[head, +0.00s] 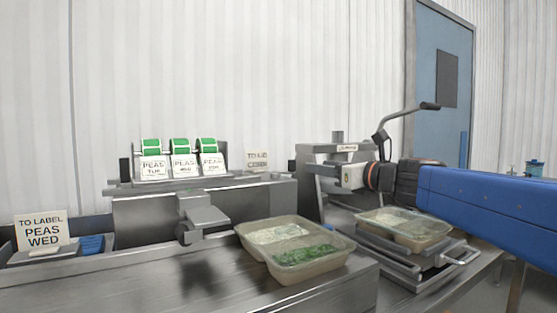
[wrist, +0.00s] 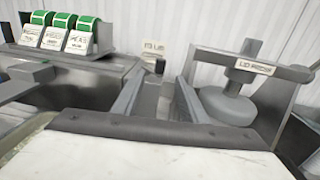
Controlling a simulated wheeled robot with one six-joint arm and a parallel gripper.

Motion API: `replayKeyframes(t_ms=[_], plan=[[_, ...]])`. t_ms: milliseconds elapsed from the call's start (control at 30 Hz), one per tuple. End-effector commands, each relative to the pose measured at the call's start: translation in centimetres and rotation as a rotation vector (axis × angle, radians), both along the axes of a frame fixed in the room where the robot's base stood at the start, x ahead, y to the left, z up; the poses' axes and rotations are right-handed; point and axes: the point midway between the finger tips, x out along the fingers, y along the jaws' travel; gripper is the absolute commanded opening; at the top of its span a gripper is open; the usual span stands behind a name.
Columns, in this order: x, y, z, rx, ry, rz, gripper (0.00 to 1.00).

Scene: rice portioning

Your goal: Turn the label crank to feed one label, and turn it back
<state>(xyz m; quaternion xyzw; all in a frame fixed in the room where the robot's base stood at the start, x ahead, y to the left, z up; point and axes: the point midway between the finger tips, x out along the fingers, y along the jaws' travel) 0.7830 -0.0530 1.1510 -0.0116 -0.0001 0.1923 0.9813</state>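The label dispenser (head: 205,208) carries three green-and-white label rolls (head: 182,160), which also show at the upper left of the wrist view (wrist: 56,34). A small dark upright grip (head: 291,165) stands at its right end and looks like the crank handle; I cannot be sure. A dark block shows beyond my fingers in the wrist view (wrist: 151,67), probably the same grip. My gripper (head: 342,178) points left, to the right of that grip, in front of the lid press. In the wrist view my gripper (wrist: 160,90) has its fingers apart with a gap between them, seemingly empty.
The lid press (head: 325,150) with its bent lever (head: 405,115) stands close behind my gripper. A two-compartment tray (head: 320,272) with green and pale food sits on the front counter. Another tray (head: 432,238) lies below my arm. A "TO LABEL PEAS WED" sign (head: 42,232) stands at left.

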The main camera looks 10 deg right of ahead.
Motion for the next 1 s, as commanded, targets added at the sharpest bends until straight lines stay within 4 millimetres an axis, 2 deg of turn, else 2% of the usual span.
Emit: replayKeyframes(t_ms=[167,367,1000], plan=[[-0.1,0.1,0.1,0.025,0.006,-0.007,0.39],[1.8,0.8,0.1,0.025,0.007,-0.005,0.39],[11.8,4.8,0.0,0.023,0.007,-0.006,0.39]])
